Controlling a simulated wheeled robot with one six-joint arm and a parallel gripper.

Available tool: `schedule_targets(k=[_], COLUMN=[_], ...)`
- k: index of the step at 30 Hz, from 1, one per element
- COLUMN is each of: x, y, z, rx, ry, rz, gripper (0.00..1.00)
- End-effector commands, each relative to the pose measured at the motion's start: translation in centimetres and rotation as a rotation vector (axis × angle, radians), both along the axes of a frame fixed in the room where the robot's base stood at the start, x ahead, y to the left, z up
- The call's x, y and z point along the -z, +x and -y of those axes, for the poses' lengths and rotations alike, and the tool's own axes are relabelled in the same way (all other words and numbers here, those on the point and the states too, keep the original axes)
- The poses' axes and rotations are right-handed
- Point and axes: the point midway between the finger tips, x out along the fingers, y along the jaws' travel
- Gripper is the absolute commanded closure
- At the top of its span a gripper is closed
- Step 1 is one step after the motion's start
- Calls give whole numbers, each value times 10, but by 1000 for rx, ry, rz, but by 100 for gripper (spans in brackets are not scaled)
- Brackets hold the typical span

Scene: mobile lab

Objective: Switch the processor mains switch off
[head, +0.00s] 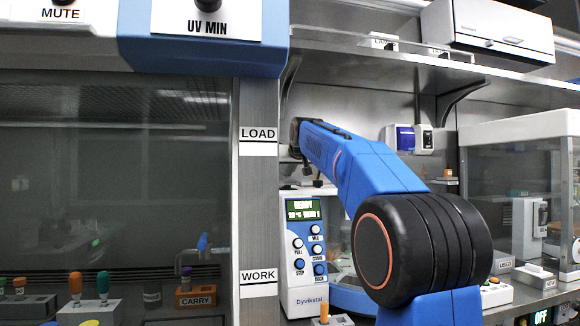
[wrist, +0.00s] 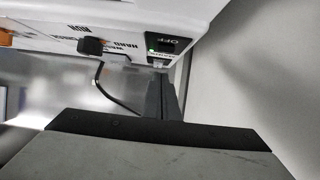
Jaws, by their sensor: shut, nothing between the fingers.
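In the wrist view, my gripper (wrist: 163,88) is shut and empty, its fingertips close under the edge of a white housing (wrist: 150,14). A dark panel (wrist: 168,44) on that housing carries upside-down lettering that looks like OFF. A small pale part (wrist: 159,63) sits just below it, at the fingertips; I cannot tell whether they touch. I cannot tell for sure that this is the processor mains switch. In the head view, the processor-like unit (head: 303,225) with a green READY screen stands left of my arm. My arm reaches behind its top, and my fingertips are not clearly seen there.
A black knob or plug (wrist: 92,46) and a dark cable (wrist: 115,96) are beside the fingers. A pale wall (wrist: 262,75) is close on the right. In the head view, a metal shelf (head: 375,60) runs above my arm and a clear-walled cabinet (head: 515,185) stands right.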

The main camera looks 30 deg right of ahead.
Motion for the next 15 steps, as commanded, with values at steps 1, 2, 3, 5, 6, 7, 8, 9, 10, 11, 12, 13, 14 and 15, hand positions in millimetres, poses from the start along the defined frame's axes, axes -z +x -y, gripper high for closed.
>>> schedule_targets(k=[1,2,3,5,6,7,8,9,10,11,12,13,14,15], x=[5,7,11,16,19,21,23,25,25,26,27,28,28,28], y=[-2,-3,-4,-5,-5,-5,-6,-6,-6,-6,-6,-6,-6,-6], z=[-1,-1,-1,-1,-2,-2,-2,-2,-2,-2,-2,-2,-2,-2], rx=[0,0,0,0,0,0,0,0,0,0,0,0,0,0], ry=[0,0,0,0,0,0,0,0,0,0,0,0,0,0], rz=[-1,0,1,0,0,0,0,1,1,1,1,1,1,1], gripper=[100,100,100,100,100,100,100,100,100,100,100,100,100,100])
